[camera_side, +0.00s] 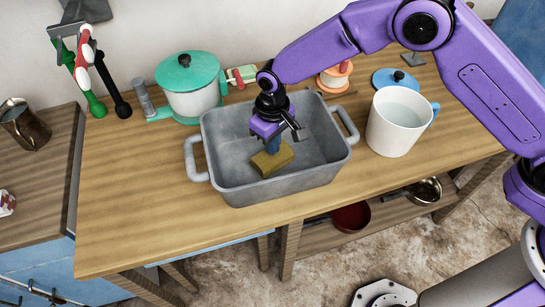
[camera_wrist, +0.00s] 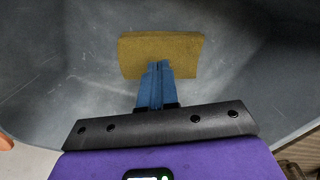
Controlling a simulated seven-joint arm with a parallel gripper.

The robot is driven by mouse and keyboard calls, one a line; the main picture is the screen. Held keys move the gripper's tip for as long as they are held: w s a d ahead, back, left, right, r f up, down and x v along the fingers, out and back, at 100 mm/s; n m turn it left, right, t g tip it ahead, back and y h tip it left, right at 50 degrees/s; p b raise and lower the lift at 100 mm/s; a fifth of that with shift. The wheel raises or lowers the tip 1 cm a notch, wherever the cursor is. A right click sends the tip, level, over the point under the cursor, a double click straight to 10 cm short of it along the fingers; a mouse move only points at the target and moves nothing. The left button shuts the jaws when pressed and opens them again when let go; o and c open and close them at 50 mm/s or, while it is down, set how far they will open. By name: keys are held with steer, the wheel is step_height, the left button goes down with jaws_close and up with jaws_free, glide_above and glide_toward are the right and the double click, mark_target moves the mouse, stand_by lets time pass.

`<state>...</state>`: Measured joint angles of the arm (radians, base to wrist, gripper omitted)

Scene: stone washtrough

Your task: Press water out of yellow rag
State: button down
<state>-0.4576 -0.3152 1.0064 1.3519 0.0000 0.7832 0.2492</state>
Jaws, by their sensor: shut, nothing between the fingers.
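The yellow rag (camera_side: 272,159) is a folded, flat-looking block. It lies on the floor of the grey stone washtrough (camera_side: 262,191). In the wrist view the yellow rag (camera_wrist: 161,50) spans the upper middle, on the grey trough floor (camera_wrist: 75,70). My gripper (camera_side: 272,148) points down inside the trough, over the rag. Its blue fingers (camera_wrist: 159,68) are shut with nothing between them, and their tips overlap the near edge of the rag in the wrist view. I cannot tell whether the tips touch it. No water shows clearly.
A white pot with a teal lid (camera_side: 190,85) stands behind the trough at left. A white mug (camera_side: 397,122) stands close at right, with a blue lid (camera_side: 396,79) behind it. The wooden table's left front (camera_side: 130,200) is clear. The trough walls surround my gripper.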

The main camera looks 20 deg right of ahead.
steer(key=shift+f, duration=0.75)
steer(key=shift+s+d+f, duration=0.1)
steer(key=shift+s+f, duration=0.05)
steer(key=shift+f, duration=0.1)
stand_by(2.1)
steer(key=shift+r, duration=4.15)
